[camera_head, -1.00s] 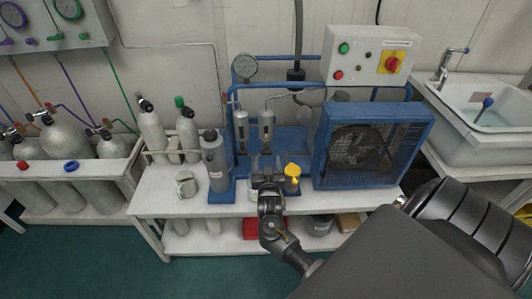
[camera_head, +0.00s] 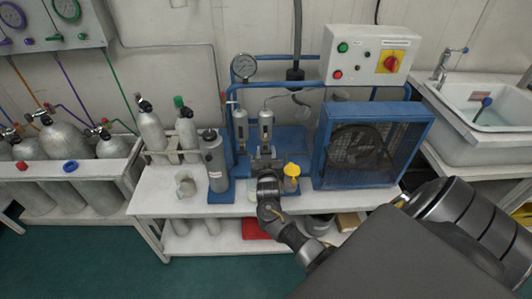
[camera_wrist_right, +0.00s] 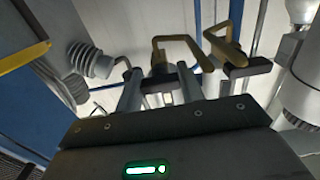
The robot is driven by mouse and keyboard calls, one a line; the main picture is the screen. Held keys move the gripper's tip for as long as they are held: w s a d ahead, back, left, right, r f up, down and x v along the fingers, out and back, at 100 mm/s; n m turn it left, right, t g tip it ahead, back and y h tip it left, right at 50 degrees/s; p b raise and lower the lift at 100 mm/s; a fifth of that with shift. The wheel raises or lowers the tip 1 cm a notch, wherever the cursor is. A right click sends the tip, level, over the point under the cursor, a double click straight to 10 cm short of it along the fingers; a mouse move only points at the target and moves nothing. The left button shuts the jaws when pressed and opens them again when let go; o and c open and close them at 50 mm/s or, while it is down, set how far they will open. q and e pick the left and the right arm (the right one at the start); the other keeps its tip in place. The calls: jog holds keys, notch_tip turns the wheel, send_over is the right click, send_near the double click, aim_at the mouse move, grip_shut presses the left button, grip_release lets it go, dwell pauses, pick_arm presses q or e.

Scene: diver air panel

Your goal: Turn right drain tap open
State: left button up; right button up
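Two filter cylinders stand side by side on the blue compressor frame, and my right gripper (camera_head: 264,155) is just below the right filter (camera_head: 266,126). In the right wrist view, two drain taps with bent brass levers show. The one at picture left (camera_wrist_right: 160,65) appears to be the right drain tap, and the other (camera_wrist_right: 228,48) sits farther right. My right gripper's fingers (camera_wrist_right: 160,88) are apart, one each side of the first tap's body. Its lever rises beyond the fingertips. I cannot tell whether the fingers touch it. My left gripper is not in view.
A grey upright cylinder (camera_head: 215,163) stands left of the gripper. A yellow-topped container (camera_head: 291,172) stands close on its right, beside the blue fan cage (camera_head: 373,145). A white mug (camera_head: 185,184) is on the white bench (camera_head: 150,196). A control box (camera_head: 370,55) hangs above.

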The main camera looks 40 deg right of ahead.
jog(key=shift+c, duration=0.9)
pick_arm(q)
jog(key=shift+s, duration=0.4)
